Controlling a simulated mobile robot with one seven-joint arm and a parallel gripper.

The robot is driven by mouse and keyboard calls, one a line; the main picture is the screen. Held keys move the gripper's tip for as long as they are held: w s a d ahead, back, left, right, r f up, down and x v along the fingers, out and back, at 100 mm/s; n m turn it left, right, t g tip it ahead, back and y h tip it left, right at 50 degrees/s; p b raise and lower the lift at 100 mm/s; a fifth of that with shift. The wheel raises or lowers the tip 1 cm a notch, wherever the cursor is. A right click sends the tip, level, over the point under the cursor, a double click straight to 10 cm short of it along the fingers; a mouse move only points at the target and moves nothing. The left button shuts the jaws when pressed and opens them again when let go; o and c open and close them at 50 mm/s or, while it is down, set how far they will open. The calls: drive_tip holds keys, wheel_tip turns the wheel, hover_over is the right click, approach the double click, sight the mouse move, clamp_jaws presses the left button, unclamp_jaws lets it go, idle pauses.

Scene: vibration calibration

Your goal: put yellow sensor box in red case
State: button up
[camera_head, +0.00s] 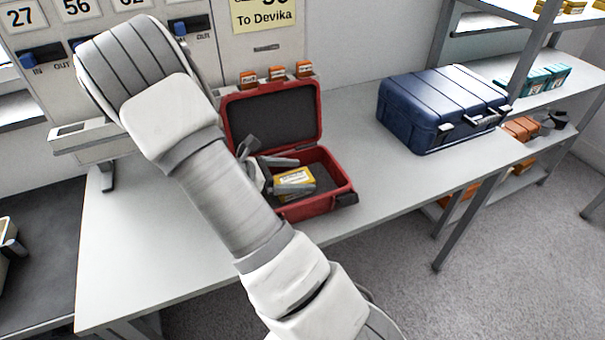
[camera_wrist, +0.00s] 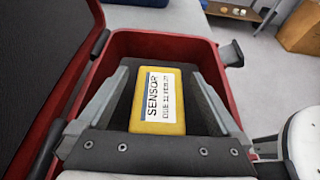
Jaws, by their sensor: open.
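The yellow sensor box (camera_head: 294,178) lies inside the open red case (camera_head: 318,208) on the table. In the wrist view the sensor box (camera_wrist: 158,100) rests on the dark lining with its white "SENSOR" label facing up. The red case's wall (camera_wrist: 165,42) surrounds it there. My gripper (camera_head: 286,175) reaches into the case. In the wrist view the fingers of my gripper (camera_wrist: 160,80) are spread, one on each side of the box, with gaps between them and it. Part of the box is hidden by the gripper in the head view.
The grey table (camera_head: 385,180) has clear room right of the red case. A closed blue case (camera_head: 440,110) stands at the back right. Shelves (camera_head: 520,75) with small boxes are beyond it. The raised red lid (camera_head: 272,112) stands at the back of the case.

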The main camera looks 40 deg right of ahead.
drive_tip(key=p+v, duration=0.1)
drive_tip(key=v, duration=0.9)
drive_tip(key=shift+r, duration=0.1)
drive_tip(key=s+a+r+m+t+y, duration=0.4)
drive_tip(key=s+a+r+m+y, duration=0.1)
drive_tip(key=s+r+m+y, duration=0.1)
drive_tip(key=s+a+r+m+t+y, duration=0.4)
drive_tip(key=s+a+r+m+y, duration=0.2)
drive_tip(key=s+r+m, duration=0.3)
drive_tip(key=shift+s+a+r+t+y, duration=0.25)
drive_tip(key=shift+s+r+t+y, duration=0.25)
drive_tip(key=shift+s+r, duration=0.65)
drive_tip(key=shift+w+r, duration=0.25)
